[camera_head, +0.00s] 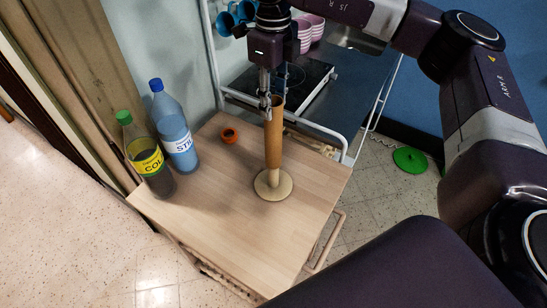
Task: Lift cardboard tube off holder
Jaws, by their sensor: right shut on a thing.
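A brown cardboard tube (273,140) stands upright over a pale wooden holder (273,185) with a round base on the wooden tabletop. Part of the holder's post shows between the tube's lower end and the base. My right gripper (266,101) points down at the tube's top end and is shut on its rim. My left gripper is not in view.
Two bottles, one with a green cap (147,160) and one with a blue cap (175,130), stand at the table's left. A small orange ring (229,136) lies left of the tube. Behind is a white-framed rack (212,62) with a dark hob (285,80). The table's front is clear.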

